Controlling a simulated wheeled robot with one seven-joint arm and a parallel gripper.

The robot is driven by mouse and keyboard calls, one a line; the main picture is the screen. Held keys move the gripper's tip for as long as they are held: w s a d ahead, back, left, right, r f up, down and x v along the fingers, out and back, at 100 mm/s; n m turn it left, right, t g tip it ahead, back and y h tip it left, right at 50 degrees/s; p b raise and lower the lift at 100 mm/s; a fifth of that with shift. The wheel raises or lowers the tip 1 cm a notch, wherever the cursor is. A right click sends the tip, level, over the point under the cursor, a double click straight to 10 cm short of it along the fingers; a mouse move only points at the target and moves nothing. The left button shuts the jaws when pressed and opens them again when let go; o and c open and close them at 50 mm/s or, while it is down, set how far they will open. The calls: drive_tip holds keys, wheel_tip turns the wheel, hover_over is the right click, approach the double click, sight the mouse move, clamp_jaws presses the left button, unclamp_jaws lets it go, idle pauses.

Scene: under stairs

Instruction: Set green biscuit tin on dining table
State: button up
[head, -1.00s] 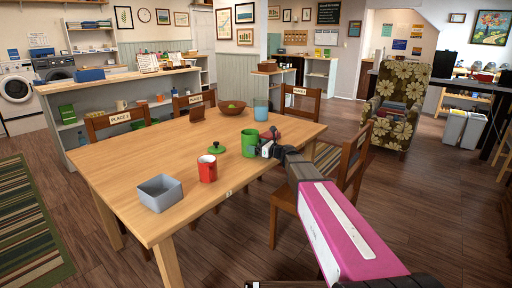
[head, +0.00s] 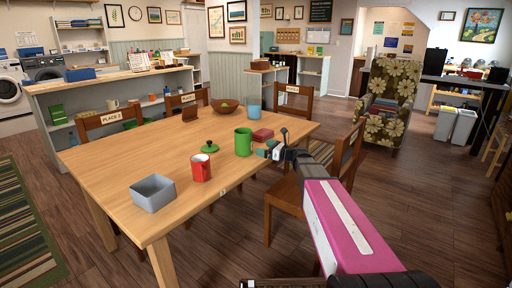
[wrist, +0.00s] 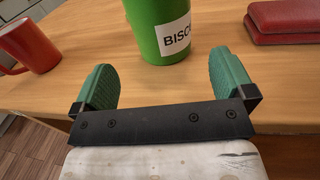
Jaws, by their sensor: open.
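The green biscuit tin (head: 243,142) stands upright on the dining table (head: 115,171) near its right edge. In the wrist view the tin (wrist: 160,30) shows a white label reading "BISC". A green lid with a knob (head: 209,147) lies on the table to the left of the tin. My gripper (head: 268,152) is just right of the tin in the head view. In the wrist view its green fingers (wrist: 160,80) are spread apart and empty, with the tin just beyond them, between their directions. The tin's top is cut off in the wrist view.
A red mug (head: 200,168) stands left of the tin, and a grey square bin (head: 153,193) is nearer the table's front corner. A red case (head: 262,135), a blue-tinted glass container (head: 254,105) and a brown bowl (head: 224,106) stand behind. A wooden chair (head: 283,205) is beside my arm.

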drive_tip(key=shift+v, duration=1.55)
